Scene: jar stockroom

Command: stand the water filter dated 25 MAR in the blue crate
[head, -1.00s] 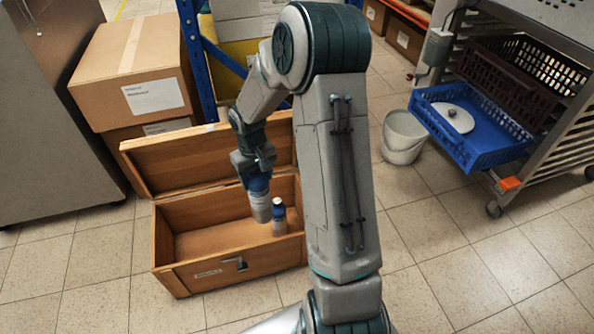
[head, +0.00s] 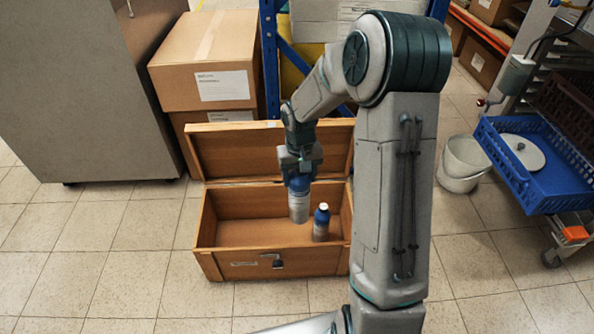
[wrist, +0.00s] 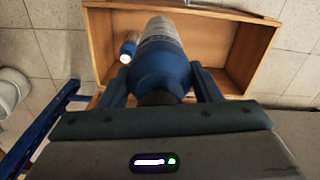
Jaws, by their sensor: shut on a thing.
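My gripper (head: 300,168) is shut on a bottle-shaped filter (head: 299,208), blue at the gripped end and pale grey below, held nearly upright over the open wooden chest. In the wrist view it points away from me between the fingers (wrist: 160,88), with its blue shoulder (wrist: 160,72) nearest. Its date is too small to read. A second bottle (head: 321,224), blue with a white cap, stands in the chest just to its right. It also shows in the wrist view (wrist: 127,48). The blue crate (head: 515,180) is at the right, on a rack, with a pale round disc in it.
The wooden chest (head: 225,262) stands on the tiled floor, lid (head: 235,152) raised behind. A white bucket (head: 461,165) stands left of the crate. Dark crates (head: 570,105) sit behind the blue one. Cardboard boxes (head: 205,75) and a blue upright stand behind the chest.

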